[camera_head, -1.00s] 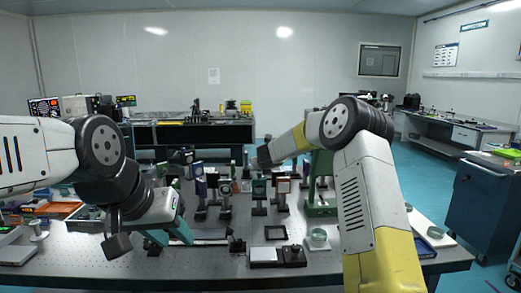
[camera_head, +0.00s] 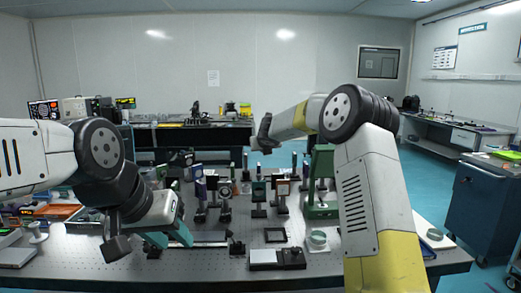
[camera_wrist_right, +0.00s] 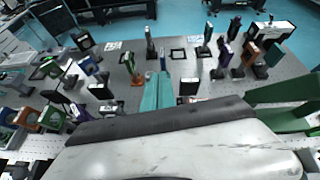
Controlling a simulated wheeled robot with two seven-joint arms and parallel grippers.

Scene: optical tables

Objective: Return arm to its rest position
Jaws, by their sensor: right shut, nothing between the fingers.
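My right arm (camera_head: 374,190) is raised over the right part of the optical table (camera_head: 110,268). Its dark wrist (camera_head: 265,132) is held high, above the optics, and its fingers are not visible in the head view. In the right wrist view my right gripper (camera_wrist_right: 157,90) has its two teal fingers close together with nothing between them. My left gripper (camera_head: 170,240) hangs low over the left front of the table. Its teal fingers look apart, with no object seen held between them.
Several posted optics (camera_head: 258,195) stand mid-table. A green stand (camera_head: 320,190) is beside my right arm. A blue cabinet (camera_head: 485,210) stands right.

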